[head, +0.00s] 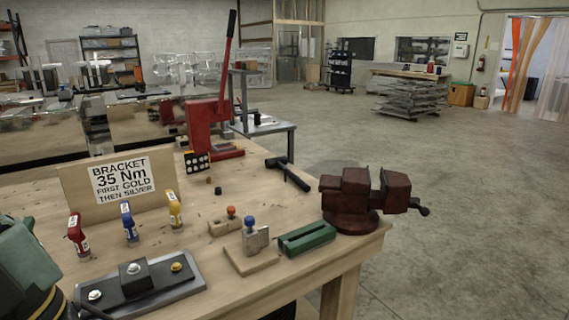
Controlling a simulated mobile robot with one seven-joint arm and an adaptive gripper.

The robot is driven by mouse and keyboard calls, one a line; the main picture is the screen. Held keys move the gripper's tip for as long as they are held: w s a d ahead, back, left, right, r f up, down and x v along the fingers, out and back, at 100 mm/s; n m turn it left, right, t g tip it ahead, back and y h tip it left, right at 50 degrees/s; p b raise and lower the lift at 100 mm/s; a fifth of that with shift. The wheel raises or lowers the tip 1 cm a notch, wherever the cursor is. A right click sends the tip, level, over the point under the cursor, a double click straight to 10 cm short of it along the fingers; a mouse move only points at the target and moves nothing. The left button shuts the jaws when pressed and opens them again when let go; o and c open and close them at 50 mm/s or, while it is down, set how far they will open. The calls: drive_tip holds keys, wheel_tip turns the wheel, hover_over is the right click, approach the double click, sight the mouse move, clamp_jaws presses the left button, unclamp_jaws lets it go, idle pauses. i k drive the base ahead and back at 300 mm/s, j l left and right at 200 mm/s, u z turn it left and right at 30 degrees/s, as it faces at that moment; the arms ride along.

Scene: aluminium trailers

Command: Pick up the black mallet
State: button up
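The black mallet (289,174) lies on the wooden workbench (305,230), in the middle of the head view. Its head is at the upper left, near the red press, and its handle runs down to the right towards the red vise. It appears to lie clear of both, with nothing covering it. My gripper is not in view.
A dark red vise (350,195) stands at the bench's right corner, a red lever press (207,130) behind left.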

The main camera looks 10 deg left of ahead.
sight(280, 162)
drive_tip(key=i+l+z, duration=1.05)
drive_tip(key=i+z, duration=0.3)
drive_tip(key=i, duration=0.25)
drive_tip(key=i+l+u, duration=0.15)
drive_tip(key=i, duration=0.55)
drive_tip(key=i+l+u, duration=0.15)
drive_tip(key=i, duration=0.55)
drive_tip(key=i+j+u, duration=0.1)
drive_tip(key=i+u, duration=0.9)
drive_tip(key=u, duration=0.15)
drive_tip(key=i+u, duration=0.3)
drive_tip(key=u, duration=0.15)
drive_tip(key=i+u, duration=0.25)
drive_tip(key=u, duration=0.15)
drive_tip(key=i+l+u, duration=0.1)
drive_tip(key=i+u, duration=0.2)
drive_tip(key=u, duration=0.15)
